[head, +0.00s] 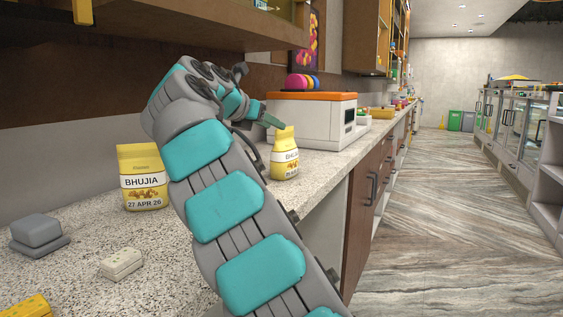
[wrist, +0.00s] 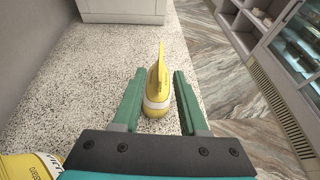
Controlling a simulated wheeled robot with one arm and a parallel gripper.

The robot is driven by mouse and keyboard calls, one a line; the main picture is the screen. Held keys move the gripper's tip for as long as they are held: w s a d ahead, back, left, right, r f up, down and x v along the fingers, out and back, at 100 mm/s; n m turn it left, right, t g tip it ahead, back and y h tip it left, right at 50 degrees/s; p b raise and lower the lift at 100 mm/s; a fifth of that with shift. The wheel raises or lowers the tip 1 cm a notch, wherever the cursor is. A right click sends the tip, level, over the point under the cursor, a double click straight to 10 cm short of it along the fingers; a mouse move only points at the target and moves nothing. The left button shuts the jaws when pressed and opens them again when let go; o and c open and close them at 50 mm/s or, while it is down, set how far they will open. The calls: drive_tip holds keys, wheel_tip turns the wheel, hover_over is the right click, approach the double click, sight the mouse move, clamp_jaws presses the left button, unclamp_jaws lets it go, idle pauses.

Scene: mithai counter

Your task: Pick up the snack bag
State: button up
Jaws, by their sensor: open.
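A yellow snack bag (head: 285,158) with a white label reading BHUJIA stands upright on the speckled counter, near its front edge. In the wrist view the same bag (wrist: 156,90) shows edge-on between the two green fingers of my gripper (wrist: 158,85), which are apart with a gap on each side. In the head view my gripper (head: 268,118) is beside the upper part of this bag, partly hidden by my arm. A second yellow BHUJIA bag (head: 143,180) stands to the left on the counter; part of a yellow bag (wrist: 30,167) shows at the lower left of the wrist view.
A white box-shaped appliance with an orange top (head: 312,118) stands behind the bag. A grey block (head: 36,232), a pale sponge-like block (head: 122,263) and a yellow item (head: 27,306) lie at the left front. A shelf overhangs the counter (head: 75,214). The floor at right is clear.

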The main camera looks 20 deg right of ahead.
sight(285, 152)
drive_tip(key=shift+b+x, duration=0.4)
drive_tip(key=shift+x, duration=3.15)
drive_tip(key=shift+s, duration=0.1)
clamp_jaws()
